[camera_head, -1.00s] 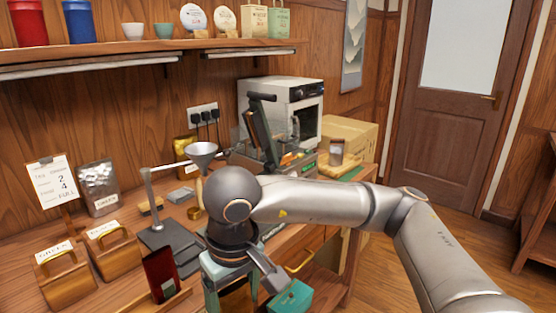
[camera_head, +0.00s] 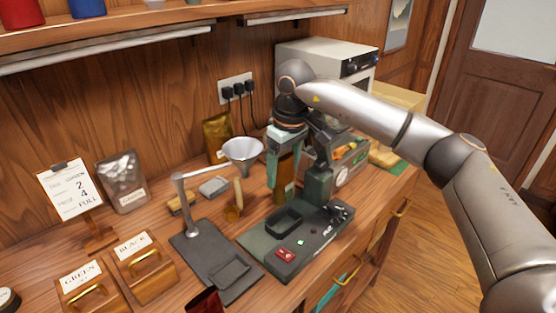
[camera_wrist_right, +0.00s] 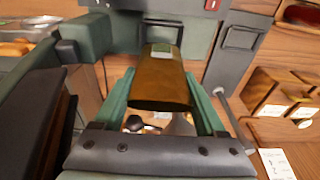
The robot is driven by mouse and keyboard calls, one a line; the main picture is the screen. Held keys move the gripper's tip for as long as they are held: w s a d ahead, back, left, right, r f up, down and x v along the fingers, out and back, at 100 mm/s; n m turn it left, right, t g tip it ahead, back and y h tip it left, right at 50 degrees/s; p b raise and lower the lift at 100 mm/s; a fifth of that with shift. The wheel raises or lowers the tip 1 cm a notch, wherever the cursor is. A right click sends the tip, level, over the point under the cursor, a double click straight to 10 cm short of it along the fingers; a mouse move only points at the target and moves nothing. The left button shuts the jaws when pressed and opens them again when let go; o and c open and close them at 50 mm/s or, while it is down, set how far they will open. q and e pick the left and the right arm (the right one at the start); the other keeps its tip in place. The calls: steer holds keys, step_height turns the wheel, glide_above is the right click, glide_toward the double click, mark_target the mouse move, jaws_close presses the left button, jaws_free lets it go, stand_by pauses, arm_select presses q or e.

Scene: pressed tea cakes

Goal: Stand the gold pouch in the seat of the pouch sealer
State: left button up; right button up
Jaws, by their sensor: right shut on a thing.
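My right gripper (camera_head: 288,170) points down over the counter and is shut on a gold pouch (camera_head: 284,180). The right wrist view shows the pouch (camera_wrist_right: 160,82) upright between the two green fingers, with a small green label. The pouch sealer (camera_head: 258,243) is a dark green base with a post (camera_head: 319,178), lights and a red switch. Its seat (camera_head: 283,221) is a dark rimmed opening on top. In the head view the pouch's lower end is just above and behind the seat; I cannot tell the exact gap. My left gripper is not in view.
A second gold pouch (camera_head: 217,135) stands by the wall behind a funnel (camera_head: 243,150). A dark scale-like stand (camera_head: 215,262) is left of the sealer. Wooden boxes (camera_head: 145,268) and a silver pouch (camera_head: 122,180) stand further left. A white machine (camera_head: 325,62) is behind.

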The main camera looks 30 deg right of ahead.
mark_target(283, 200)
steer(key=shift+s+f+b, duration=0.2)
steer(key=shift+f+b, duration=0.5)
steer(key=shift+f, duration=0.1)
step_height(283, 200, down, 4)
steer(key=b, duration=0.3)
steer(key=shift+f+b, duration=0.45)
steer(key=shift+f, duration=0.35)
steer(key=shift+w+f, duration=0.1)
steer(key=shift+f, duration=0.45)
steer(key=shift+f, duration=0.15)
steer(key=o, duration=1.3)
steer(key=shift+c, duration=0.2)
